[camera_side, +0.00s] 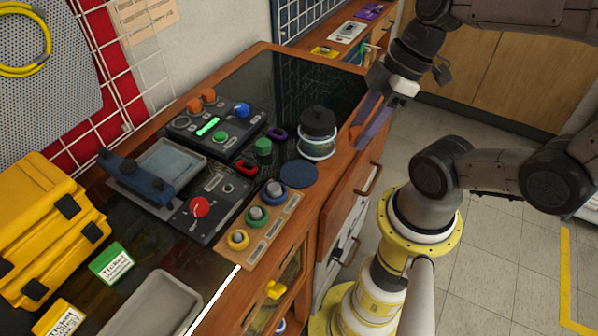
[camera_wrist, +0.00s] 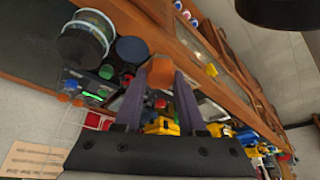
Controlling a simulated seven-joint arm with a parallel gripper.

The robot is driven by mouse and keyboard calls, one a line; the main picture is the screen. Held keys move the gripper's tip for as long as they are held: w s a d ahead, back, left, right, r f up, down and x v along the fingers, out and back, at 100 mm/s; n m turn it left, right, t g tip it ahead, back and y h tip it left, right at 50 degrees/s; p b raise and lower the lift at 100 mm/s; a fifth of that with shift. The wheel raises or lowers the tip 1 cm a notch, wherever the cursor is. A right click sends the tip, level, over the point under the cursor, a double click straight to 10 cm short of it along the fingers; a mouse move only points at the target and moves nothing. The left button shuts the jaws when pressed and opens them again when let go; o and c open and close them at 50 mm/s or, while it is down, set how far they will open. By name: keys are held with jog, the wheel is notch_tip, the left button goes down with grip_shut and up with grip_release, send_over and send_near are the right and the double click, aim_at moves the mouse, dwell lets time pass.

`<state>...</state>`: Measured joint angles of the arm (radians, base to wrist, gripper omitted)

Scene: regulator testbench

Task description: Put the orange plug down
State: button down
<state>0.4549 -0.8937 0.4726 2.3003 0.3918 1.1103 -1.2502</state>
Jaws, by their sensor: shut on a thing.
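My gripper (camera_side: 372,122) hangs near the right edge of the bench, to the right of the jar, with its purple fingers pointing down. It is shut on the orange plug (camera_wrist: 160,71), which shows between the fingertips in the wrist view. In the side view only a small part of the orange plug (camera_side: 357,131) shows beside the fingers. From these views I cannot tell how far it is above the surface.
A black-lidded jar (camera_side: 318,135) stands close to the gripper's left, with a flat dark blue disc (camera_side: 298,174) in front. A wooden strip (camera_side: 262,237) holds blue, green and yellow ringed parts. Control panels and a grey tray (camera_side: 150,306) lie further left.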

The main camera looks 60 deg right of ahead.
jog(key=shift+m, duration=0.7)
jog(key=w+f, duration=0.6)
jog(key=w, duration=0.1)
jog(key=w+f, duration=0.4)
jog(key=shift+a, duration=0.2)
jog(key=shift+d+x, duration=0.2)
jog(key=shift+x, duration=0.75)
jog(key=shift+d+x, duration=0.2)
jog(key=shift+x, duration=0.75)
jog(key=shift+s+f, duration=0.15)
jog(key=shift+f, duration=0.1)
jog(key=shift+c, duration=2.4)
grip_release()
jog(key=shift+r, duration=0.1)
